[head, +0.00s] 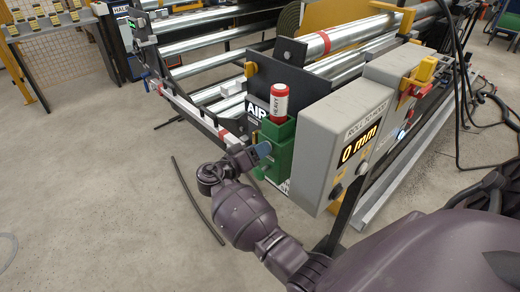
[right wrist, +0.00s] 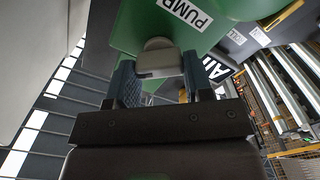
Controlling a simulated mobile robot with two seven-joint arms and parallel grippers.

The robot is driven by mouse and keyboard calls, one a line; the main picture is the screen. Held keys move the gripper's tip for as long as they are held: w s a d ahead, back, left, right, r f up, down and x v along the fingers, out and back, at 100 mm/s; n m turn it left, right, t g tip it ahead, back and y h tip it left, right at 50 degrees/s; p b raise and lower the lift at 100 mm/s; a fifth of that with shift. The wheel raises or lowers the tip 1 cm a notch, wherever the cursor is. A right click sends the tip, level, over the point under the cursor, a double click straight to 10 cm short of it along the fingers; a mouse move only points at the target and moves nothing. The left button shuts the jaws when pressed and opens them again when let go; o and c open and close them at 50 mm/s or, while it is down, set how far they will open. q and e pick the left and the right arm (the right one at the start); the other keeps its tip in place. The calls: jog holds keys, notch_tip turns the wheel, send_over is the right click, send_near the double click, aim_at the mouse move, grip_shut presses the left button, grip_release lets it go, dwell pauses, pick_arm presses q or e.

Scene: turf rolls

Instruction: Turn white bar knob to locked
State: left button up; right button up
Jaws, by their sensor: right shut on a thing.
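The white bar knob (right wrist: 158,60) sticks out from the face of a green pump unit (right wrist: 130,20) in the right wrist view. It looks light grey there, and its angle is hard to read. My right gripper (right wrist: 160,72) has its two blue fingers on either side of the knob and is shut on it. In the head view, my right gripper (head: 260,151) reaches the left side of the green unit (head: 280,136); the knob is hidden there. No locked mark can be read. My left gripper is not in view.
A red and white "HEAVY" canister (head: 279,103) stands on the green unit. A grey "ROLL TO HOLD" box (head: 350,130) reading 0 mm is close on the right. Metal rollers (head: 340,38) lie behind. A dark rod (head: 196,202) lies on the otherwise open floor at left.

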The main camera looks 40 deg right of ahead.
jog(key=n, duration=0.2)
jog(key=n+p, duration=0.1)
jog(key=shift+r+n, duration=0.2)
jog(key=shift+n, duration=0.2)
jog(key=n+p, duration=0.1)
jog(key=n, duration=0.2)
jog(key=shift+w, duration=0.1)
jog(key=shift+f+n+p, duration=0.15)
jog(key=shift+n+p, duration=0.45)
jog(key=shift+n, duration=0.4)
jog(key=shift+f+n, duration=0.1)
jog(key=shift+n, duration=0.4)
jog(key=o, duration=0.8)
jog(key=shift+o, duration=0.6)
jog(key=shift+f, duration=0.1)
